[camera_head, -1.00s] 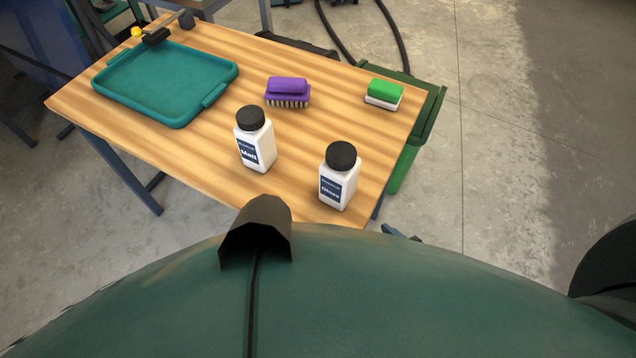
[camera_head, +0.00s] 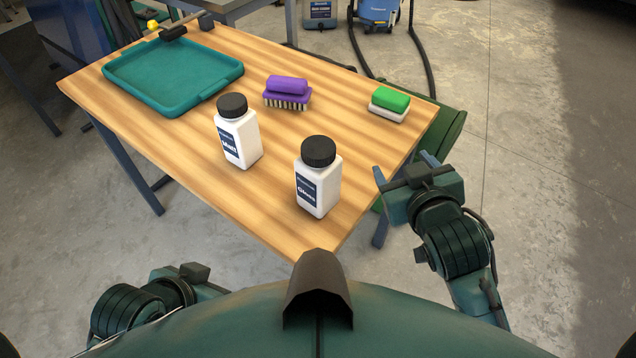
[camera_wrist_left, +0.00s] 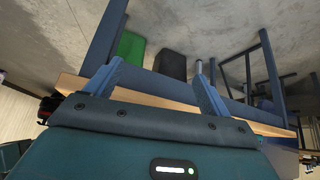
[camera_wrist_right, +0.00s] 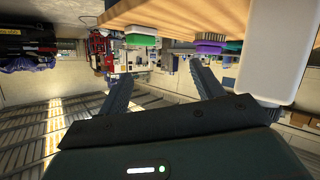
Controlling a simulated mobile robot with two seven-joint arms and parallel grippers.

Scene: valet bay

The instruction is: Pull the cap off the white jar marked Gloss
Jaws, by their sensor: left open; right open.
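The white jar marked Gloss (camera_head: 318,190), with a black cap (camera_head: 318,151) on it, stands upright near the table's front corner. A similar white jar marked Matt (camera_head: 239,142) stands to its left. My right gripper (camera_head: 405,172) is open and empty, right of the Gloss jar and apart from it, beyond the table edge. The right wrist view is upside down and shows a close white jar (camera_wrist_right: 277,50) at the right, its label not visible. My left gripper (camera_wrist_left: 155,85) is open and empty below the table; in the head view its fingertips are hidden.
The wooden table (camera_head: 275,215) carries a teal tray (camera_head: 128,84), a purple brush (camera_head: 287,93) and a green-and-white sponge (camera_head: 389,103). A green bin (camera_head: 446,130) stands beyond the right edge. Bare tabletop lies around the jars. The floor at right is clear.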

